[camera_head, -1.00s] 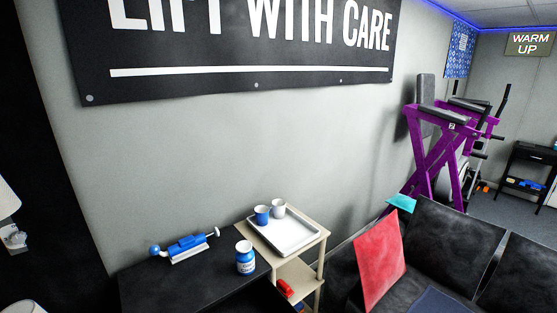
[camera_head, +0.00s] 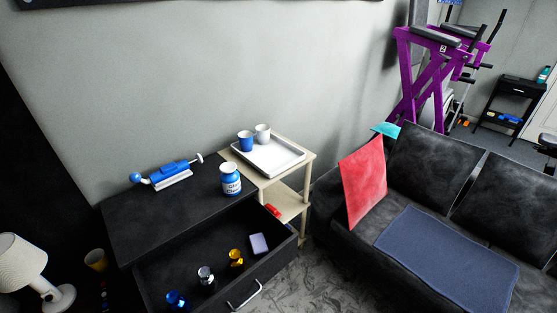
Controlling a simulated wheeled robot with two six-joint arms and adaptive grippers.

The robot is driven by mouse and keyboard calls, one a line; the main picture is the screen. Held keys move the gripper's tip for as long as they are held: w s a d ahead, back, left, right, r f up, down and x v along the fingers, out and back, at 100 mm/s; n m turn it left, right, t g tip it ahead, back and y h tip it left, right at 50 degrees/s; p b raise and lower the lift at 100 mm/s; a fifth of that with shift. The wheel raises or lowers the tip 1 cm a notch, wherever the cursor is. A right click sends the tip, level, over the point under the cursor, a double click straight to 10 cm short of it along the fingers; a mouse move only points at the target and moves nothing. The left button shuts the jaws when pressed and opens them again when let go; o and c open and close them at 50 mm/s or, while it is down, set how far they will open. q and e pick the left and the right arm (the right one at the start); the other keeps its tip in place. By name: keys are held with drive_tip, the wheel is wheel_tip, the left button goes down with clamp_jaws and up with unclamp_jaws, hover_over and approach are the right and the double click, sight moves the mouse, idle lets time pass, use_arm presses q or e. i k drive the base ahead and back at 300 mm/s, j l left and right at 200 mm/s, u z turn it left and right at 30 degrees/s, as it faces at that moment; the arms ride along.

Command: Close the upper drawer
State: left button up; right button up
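The upper drawer (camera_head: 274,285) of a black cabinet (camera_head: 135,219) is pulled open toward the lower right in the head view. Its silver bar handle (camera_head: 245,296) is on the front panel, near the bottom edge of the picture. Inside the drawer are a lavender block (camera_head: 259,243), a small gold item (camera_head: 236,258), a silver-topped item (camera_head: 206,276) and a blue item (camera_head: 177,300). The lower part of the cabinet is cut off by the frame. Neither of my grippers is in view.
A blue-and-white device (camera_head: 168,175) and a blue jar (camera_head: 230,181) stand on the cabinet top. A beige shelf (camera_head: 311,161) beside it bears a white tray (camera_head: 270,165) with two cups. A black sofa (camera_head: 345,245) stands at right, a lamp (camera_head: 22,262) at left.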

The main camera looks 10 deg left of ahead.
sight(176, 266)
drive_tip(key=u, duration=0.7)
drive_tip(key=k+l+u, duration=0.2)
drive_tip(key=k, duration=0.3)
drive_tip(key=k+l+u, duration=0.25)
drive_tip(key=k, duration=0.25)
